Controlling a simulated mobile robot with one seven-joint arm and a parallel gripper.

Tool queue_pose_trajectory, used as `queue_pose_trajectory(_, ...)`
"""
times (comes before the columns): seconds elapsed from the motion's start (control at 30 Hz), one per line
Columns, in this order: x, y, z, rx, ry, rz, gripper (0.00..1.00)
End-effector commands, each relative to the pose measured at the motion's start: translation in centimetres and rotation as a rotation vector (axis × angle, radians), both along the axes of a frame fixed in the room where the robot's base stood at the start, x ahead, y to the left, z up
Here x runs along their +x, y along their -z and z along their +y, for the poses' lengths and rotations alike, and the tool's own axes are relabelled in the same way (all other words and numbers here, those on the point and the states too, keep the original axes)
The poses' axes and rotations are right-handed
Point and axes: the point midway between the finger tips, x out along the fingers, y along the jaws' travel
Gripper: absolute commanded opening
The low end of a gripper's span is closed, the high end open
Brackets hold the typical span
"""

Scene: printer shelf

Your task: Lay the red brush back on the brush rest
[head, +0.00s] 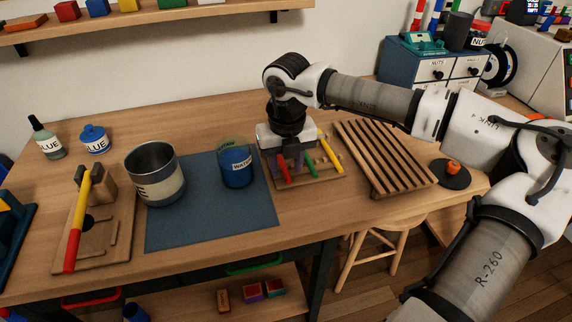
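The wooden brush rest (323,181) lies on the table, right of the blue mat. A red brush (283,172), a green brush (311,166) and a yellow brush (332,157) show on or just above it, side by side. My gripper (289,165) points down over the left part of the rest, at the red brush. Its fingers and the far end of the red brush partly hide each other. I cannot tell whether the fingers hold the brush, or whether the brush touches the rest.
A blue water cup (237,168) stands close left of my gripper on the blue mat (212,220), beside a metal pot (155,174). A slatted wooden rack (386,160) lies to the right. A wooden board (112,235) with a red-and-yellow stick lies far left.

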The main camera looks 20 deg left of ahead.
Motion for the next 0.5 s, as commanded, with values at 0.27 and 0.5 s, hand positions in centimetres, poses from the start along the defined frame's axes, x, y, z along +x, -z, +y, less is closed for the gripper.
queue_pose_trajectory(0.27,0.0,-2.2,0.0,0.001,0.001,-0.001,0.38)
queue_pose_trajectory(0.5,0.0,-3.9,0.0,0.001,0.001,-0.001,0.38)
